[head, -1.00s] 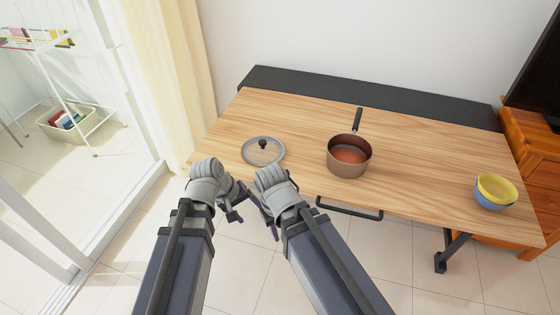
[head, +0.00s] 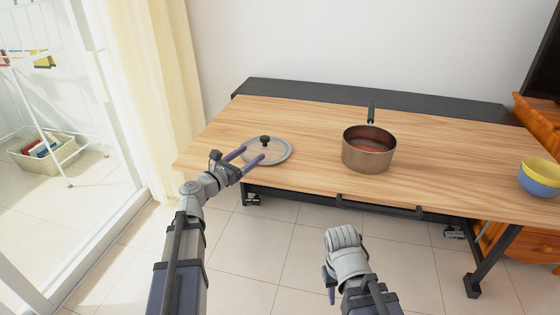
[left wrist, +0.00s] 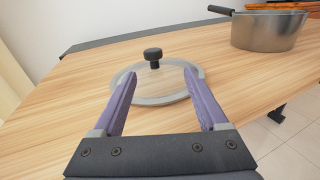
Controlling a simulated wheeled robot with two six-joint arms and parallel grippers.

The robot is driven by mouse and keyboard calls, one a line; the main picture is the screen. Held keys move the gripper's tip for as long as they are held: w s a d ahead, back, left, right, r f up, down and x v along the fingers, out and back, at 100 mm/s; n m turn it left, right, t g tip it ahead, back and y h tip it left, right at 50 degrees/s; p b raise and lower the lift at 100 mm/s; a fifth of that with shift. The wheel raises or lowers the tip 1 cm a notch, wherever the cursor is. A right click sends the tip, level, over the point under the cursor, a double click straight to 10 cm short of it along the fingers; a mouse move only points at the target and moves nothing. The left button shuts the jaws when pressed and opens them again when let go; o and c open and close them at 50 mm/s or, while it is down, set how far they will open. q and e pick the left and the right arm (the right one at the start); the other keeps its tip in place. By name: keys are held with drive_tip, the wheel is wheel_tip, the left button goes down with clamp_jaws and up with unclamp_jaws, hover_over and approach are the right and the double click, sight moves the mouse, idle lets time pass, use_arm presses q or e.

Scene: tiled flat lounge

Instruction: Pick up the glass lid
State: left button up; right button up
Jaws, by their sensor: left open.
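The glass lid (head: 267,151) lies flat on the wooden table, a clear disc with a grey rim and a black knob (head: 264,140) standing up in its middle. My left gripper (head: 249,156) is open and empty at the lid's near left side. In the left wrist view the lid (left wrist: 158,98) lies ahead, its black knob (left wrist: 153,56) beyond and between the two purple fingers (left wrist: 156,92). The fingers overlap the lid's rim in that picture; I cannot tell if they touch it. My right gripper (head: 331,289) hangs low before the table, its fingers mostly hidden.
A brown saucepan (head: 368,155) stands right of the lid, its handle pointing to the back; it also shows in the left wrist view (left wrist: 262,32). Stacked yellow and blue bowls (head: 540,176) sit at the table's right edge. The wooden table (head: 310,170) is clear between lid and pan.

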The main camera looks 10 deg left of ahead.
sight(262, 141)
use_arm(q)
drive_tip(key=shift+w+a+n, duration=0.15)
drive_tip(key=shift+a+n, duration=0.05)
drive_tip(key=shift+n, duration=0.1)
drive_tip(key=shift+x, duration=1.35)
drive_tip(key=x, duration=0.4)
drive_tip(key=shift+w+a+r, duration=0.25)
drive_tip(key=shift+w, duration=0.15)
drive_tip(key=shift+w+d, duration=0.2)
drive_tip(key=shift+w, duration=0.05)
drive_tip(key=shift+c, duration=0.3)
clamp_jaws()
